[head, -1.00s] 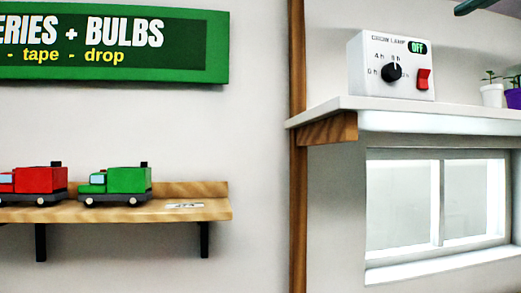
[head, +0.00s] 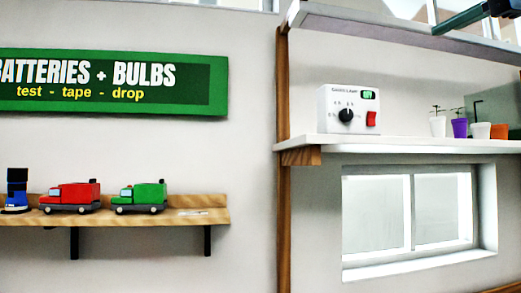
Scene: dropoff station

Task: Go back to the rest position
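Neither of my grippers shows in the head view, so their pose and what they may hold are hidden. The view faces a wall with a white control box (head: 348,109) on a white shelf (head: 400,145) at the right. The box has a black dial (head: 346,115), a red switch (head: 371,118) and a small green display whose text is too small to read surely.
A wooden shelf (head: 120,217) at the left holds a blue toy (head: 16,195), a red truck (head: 70,196) and a green truck (head: 140,196). Several small pots, one purple (head: 459,128), stand on the white shelf. A green sign (head: 110,84) hangs above the trucks; a window (head: 410,215) sits below the white shelf.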

